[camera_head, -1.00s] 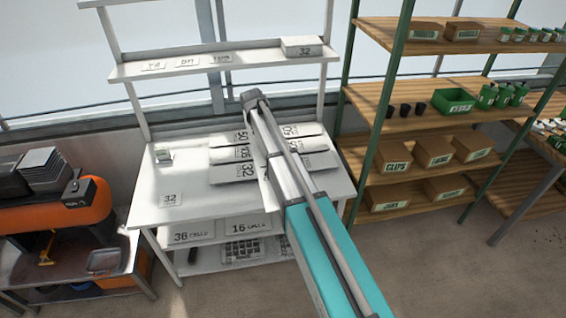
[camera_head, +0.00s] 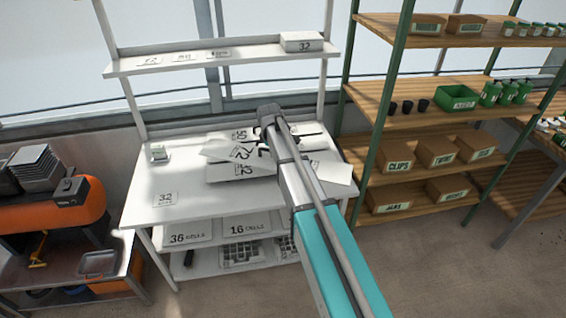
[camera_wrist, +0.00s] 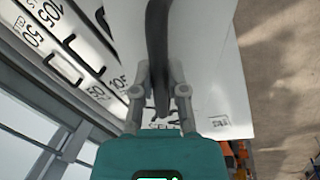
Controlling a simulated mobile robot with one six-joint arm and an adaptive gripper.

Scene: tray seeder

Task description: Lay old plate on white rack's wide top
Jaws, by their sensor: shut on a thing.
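The white rack (camera_head: 180,207) is a white bench with a wide top and a narrow upper shelf. My gripper (camera_wrist: 158,95) is shut on the old plate; in the wrist view a dark, narrow strip runs between its fingers. In the head view my arm hides the fingers. A tilted white plate (camera_head: 234,149) with dark marks shows left of my arm's end, above the wide top, and seems to be the held one. Other white plates marked 50, 105 and 32 lie behind it, partly covered. I cannot tell whether the held plate touches them.
The left of the wide top is mostly clear, with a small device (camera_head: 159,153) and a 32 label (camera_head: 165,198). A white box (camera_head: 302,41) stands on the upper shelf. A green-posted wooden shelf (camera_head: 371,170) stands close on the right, an orange machine (camera_head: 65,215) on the left.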

